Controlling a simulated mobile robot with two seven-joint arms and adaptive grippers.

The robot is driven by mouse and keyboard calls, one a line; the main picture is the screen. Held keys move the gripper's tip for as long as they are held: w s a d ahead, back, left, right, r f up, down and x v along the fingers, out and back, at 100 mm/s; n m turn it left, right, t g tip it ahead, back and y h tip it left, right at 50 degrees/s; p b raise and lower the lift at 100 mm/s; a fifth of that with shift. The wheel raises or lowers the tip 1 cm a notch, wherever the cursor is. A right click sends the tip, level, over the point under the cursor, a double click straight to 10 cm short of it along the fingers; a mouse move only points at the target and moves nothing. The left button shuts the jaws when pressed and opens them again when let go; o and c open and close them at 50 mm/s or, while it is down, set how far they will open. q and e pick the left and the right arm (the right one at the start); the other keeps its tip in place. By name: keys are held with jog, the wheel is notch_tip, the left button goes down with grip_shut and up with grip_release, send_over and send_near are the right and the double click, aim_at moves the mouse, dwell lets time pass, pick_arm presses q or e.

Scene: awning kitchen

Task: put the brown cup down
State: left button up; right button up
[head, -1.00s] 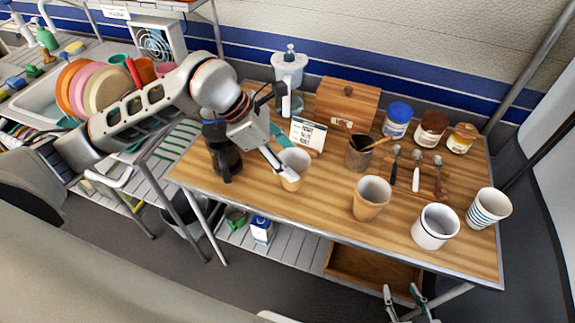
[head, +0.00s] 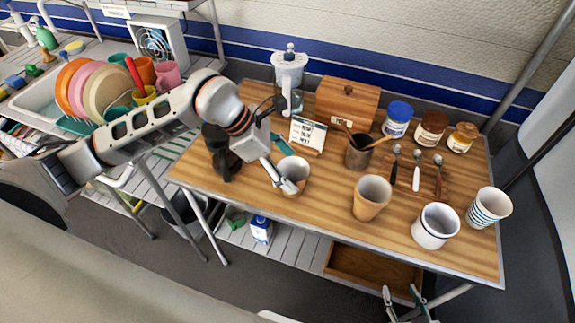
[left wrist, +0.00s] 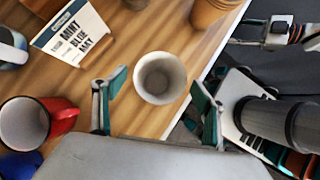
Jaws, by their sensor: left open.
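The brown cup (head: 298,186) stands upright on the wooden table, with a pale inside. In the left wrist view the cup (left wrist: 160,78) is seen from above, its mouth empty. My left gripper (head: 284,166) is at this cup, with one finger in front of it and a teal fingertip behind. In the left wrist view the left gripper (left wrist: 159,88) is open, a finger on each side of the cup, with gaps showing. My right gripper (head: 404,298) is open and empty at the bottom edge of the head view.
Another brown cup (head: 370,199), a white mug (head: 435,228) and a striped cup (head: 487,208) stand to the right. A sign card (head: 308,133) and a utensil pot (head: 358,155) stand behind. A red mug (left wrist: 62,124) is left in the wrist view.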

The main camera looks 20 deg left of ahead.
pick_arm(q)
jog(key=shift+a+r, duration=0.1)
jog(key=shift+r, duration=0.25)
jog(key=v, duration=1.1)
jog(key=shift+r+b, duration=0.3)
jog(key=shift+s+a, duration=0.1)
